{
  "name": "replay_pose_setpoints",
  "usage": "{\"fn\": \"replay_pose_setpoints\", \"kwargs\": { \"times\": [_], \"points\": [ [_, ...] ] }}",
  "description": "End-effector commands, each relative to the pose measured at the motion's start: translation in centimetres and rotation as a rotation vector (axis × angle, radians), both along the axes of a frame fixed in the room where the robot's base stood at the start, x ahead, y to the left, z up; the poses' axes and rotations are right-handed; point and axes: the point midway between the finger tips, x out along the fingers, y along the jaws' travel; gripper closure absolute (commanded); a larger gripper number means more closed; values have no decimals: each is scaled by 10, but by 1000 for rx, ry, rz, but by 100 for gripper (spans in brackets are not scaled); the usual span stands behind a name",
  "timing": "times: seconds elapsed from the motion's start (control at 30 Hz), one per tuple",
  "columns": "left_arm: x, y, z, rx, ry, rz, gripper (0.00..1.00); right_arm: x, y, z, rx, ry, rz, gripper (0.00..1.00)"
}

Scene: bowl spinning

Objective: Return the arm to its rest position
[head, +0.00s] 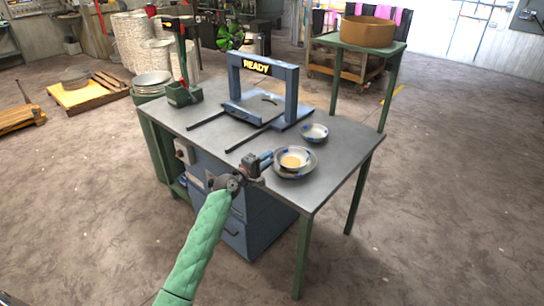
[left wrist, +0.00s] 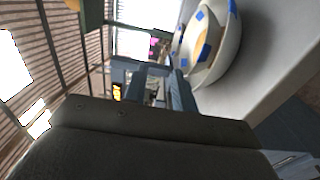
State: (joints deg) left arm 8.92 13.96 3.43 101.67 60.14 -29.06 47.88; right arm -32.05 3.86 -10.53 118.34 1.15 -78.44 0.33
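My left gripper (head: 266,158) reaches in on a green-sleeved arm, over the front edge of the grey table (head: 330,165). Its fingers are apart with an empty gap between them, which also shows in the left wrist view (left wrist: 165,92). A blue-and-white bowl (head: 294,158) with a tan inside sits in a wider dish just right of the fingertips; I cannot tell whether they touch it. The stacked pair fills the upper right of the left wrist view (left wrist: 228,45). My right gripper is not in view.
A smaller bowl (head: 314,132) stands behind the stacked pair. A blue frame with a READY sign (head: 257,66) stands at the table's back. White plates (head: 151,82) are stacked at the left; a brown round tub (head: 368,32) stands on a green stand. The floor in front is clear.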

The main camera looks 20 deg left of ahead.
Motion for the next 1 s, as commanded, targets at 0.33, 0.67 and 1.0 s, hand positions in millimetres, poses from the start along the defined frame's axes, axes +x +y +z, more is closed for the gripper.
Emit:
{"fn": "replay_pose_setpoints", "kwargs": {
  "times": [0.33,0.67,1.0],
  "points": [
    [0,-2,-2,71,-14,-11,73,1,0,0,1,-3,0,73],
    [-16,-18,-39,603,36,-157,73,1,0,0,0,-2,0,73],
    [-58,-43,-85,1190,143,-354,73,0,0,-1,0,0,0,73]
  ]
}}
